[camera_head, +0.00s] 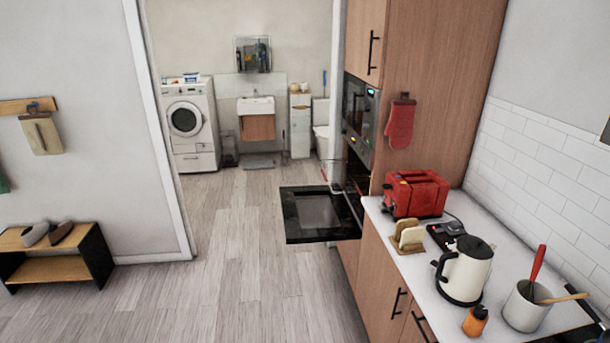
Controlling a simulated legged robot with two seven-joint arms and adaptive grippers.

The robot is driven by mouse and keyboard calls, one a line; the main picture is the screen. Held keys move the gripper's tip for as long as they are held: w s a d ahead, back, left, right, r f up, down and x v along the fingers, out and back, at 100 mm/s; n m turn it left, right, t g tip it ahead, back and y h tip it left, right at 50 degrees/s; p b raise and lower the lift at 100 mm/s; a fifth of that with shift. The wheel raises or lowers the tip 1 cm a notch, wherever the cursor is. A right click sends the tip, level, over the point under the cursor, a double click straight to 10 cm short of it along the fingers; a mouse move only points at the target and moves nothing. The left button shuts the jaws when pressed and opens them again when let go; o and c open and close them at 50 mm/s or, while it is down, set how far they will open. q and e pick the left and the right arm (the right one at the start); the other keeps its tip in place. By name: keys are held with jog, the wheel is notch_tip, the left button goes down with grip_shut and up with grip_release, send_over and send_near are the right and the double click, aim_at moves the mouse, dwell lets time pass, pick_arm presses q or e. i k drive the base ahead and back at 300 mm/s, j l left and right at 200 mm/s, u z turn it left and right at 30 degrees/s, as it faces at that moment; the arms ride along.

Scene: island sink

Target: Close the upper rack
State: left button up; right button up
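The built-in oven stands in the tall wooden cabinet, and its dark door (318,212) is swung down, open and roughly level. A thin wire rack edge (333,177) seems to stick out to the left of the oven opening, above the door. It is too small to tell how far out it is, or whether it is the upper rack. The inside of the oven is mostly hidden by the viewing angle. Neither of my grippers shows in the view.
A second appliance (361,118) with a lit display sits above the oven. The white counter (412,262) at right holds a red toaster (415,193), a kettle (465,270) and a utensil pot (526,306). The wooden floor (235,270) left of the oven door is clear. A shoe bench (55,262) stands at left.

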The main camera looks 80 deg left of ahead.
aim_at(322, 170)
jog(key=u, duration=2.4)
jog(key=i+j, duration=0.25)
jog(key=i, duration=0.3)
jog(key=i+j+z, duration=0.1)
jog(key=i, duration=0.4)
jog(key=i+j, duration=0.4)
jog(key=i, duration=0.15)
